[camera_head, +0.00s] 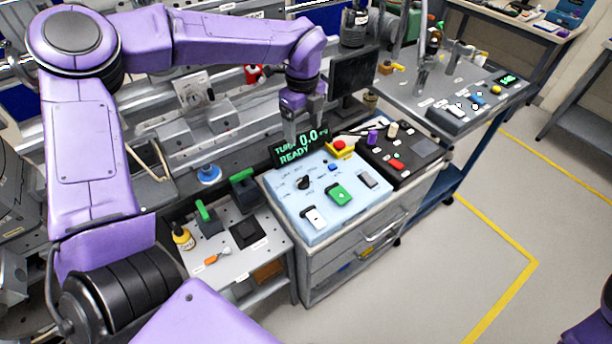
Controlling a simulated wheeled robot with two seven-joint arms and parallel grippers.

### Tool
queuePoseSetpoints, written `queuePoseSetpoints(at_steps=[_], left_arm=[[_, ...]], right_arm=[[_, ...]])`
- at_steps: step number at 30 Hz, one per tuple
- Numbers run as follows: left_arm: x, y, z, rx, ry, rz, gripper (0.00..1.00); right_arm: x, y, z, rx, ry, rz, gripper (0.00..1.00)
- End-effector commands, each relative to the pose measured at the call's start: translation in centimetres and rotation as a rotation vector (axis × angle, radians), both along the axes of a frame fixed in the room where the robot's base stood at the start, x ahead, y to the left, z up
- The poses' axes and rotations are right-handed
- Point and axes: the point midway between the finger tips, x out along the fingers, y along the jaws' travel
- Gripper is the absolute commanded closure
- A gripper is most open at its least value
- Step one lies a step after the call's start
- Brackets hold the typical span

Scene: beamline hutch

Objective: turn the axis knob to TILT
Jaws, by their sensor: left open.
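The black axis knob (303,182) sits on the left part of a light-blue control panel (290,213), with small labels around it. The labels and the knob's pointing direction are too small to read. My left gripper (305,138) points down in front of the green-lit display (290,155), beyond the knob in the picture. It is open, empty and apart from the knob. My right gripper is not in view.
The panel also holds a green switch (340,195), a white rocker (314,218), a grey block (368,179) and a red button on yellow (340,146). A black panel (405,149) adjoins on the right. Open floor lies at the right.

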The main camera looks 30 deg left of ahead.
Motion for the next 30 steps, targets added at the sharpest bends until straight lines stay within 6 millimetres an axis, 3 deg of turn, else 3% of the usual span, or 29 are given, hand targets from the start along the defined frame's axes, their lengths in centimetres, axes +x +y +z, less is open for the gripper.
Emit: queuePoseSetpoints(at_steps=[9, 14, 20, 30], left_arm=[[0.0, 0.0, -5.7, 0.000, 0.000, 0.000, 0.26], [-0.1, 0.1, -7.9, 0.000, 0.000, 0.002, 0.26], [-0.2, 0.1, -9.5, 0.000, 0.004, 0.001, 0.26], [-0.2, 0.1, -16.6, 0.001, 0.004, 0.001, 0.26]], right_arm=[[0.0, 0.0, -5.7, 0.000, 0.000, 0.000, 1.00], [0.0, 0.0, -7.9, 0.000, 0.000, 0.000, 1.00], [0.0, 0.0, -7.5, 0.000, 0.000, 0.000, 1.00], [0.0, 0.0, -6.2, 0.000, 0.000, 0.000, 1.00]])
